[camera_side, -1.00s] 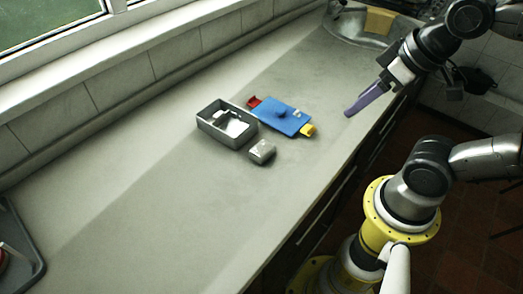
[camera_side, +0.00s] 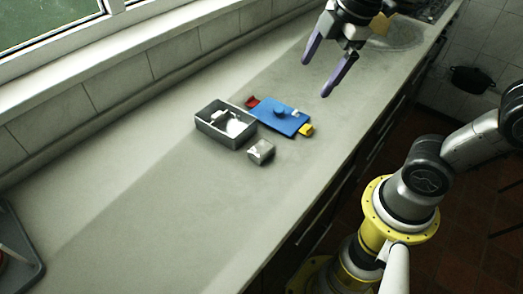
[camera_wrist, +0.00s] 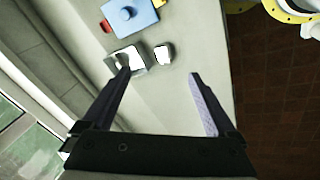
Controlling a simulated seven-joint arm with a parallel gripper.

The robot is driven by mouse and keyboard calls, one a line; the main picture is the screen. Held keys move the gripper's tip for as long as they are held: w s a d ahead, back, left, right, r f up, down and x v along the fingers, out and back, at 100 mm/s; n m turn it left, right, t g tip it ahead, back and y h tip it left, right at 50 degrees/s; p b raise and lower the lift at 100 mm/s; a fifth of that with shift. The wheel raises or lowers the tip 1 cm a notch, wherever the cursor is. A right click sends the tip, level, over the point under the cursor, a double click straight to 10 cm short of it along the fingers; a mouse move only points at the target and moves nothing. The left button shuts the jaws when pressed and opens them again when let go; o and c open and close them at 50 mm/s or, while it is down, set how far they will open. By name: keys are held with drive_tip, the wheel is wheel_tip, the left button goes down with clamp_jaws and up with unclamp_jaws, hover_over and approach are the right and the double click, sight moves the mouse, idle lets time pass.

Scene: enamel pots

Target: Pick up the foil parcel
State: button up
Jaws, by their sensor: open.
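The foil parcel (camera_side: 260,151) is a small silvery block lying on the grey counter, just in front of a grey open box (camera_side: 211,129). In the wrist view the parcel (camera_wrist: 163,54) shows beyond and between my finger tips, right of the box. My gripper (camera_side: 317,77) has two purple fingers spread wide with nothing between them. It hangs above the counter, behind and to the right of the parcel, well apart from it. In the wrist view my gripper (camera_wrist: 160,75) shows both fingers, one partly overlapping the box.
A blue lid (camera_side: 283,117) with a knob lies beside the box, with a red piece (camera_side: 252,103) and a yellow piece (camera_side: 306,130) at its ends. A grey tray (camera_side: 20,255) stands at the far left. The counter's left and front stretches are clear.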

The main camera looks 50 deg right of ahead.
drive_tip(key=w+a+f+n+g, duration=0.2)
drive_tip(key=w+a+f+n, duration=0.25)
drive_tip(key=w, duration=0.35)
drive_tip(key=g, duration=0.2)
hover_over(261, 148)
wheel_tip(261, 148, down, 4)
drive_tip(key=shift+n, duration=0.35)
wheel_tip(261, 148, down, 8)
drive_tip(key=shift+s+r, duration=0.1)
drive_tip(key=shift+r, duration=0.05)
drive_tip(key=shift+d+f, duration=0.1)
drive_tip(key=shift+f, duration=3.15)
clamp_jaws()
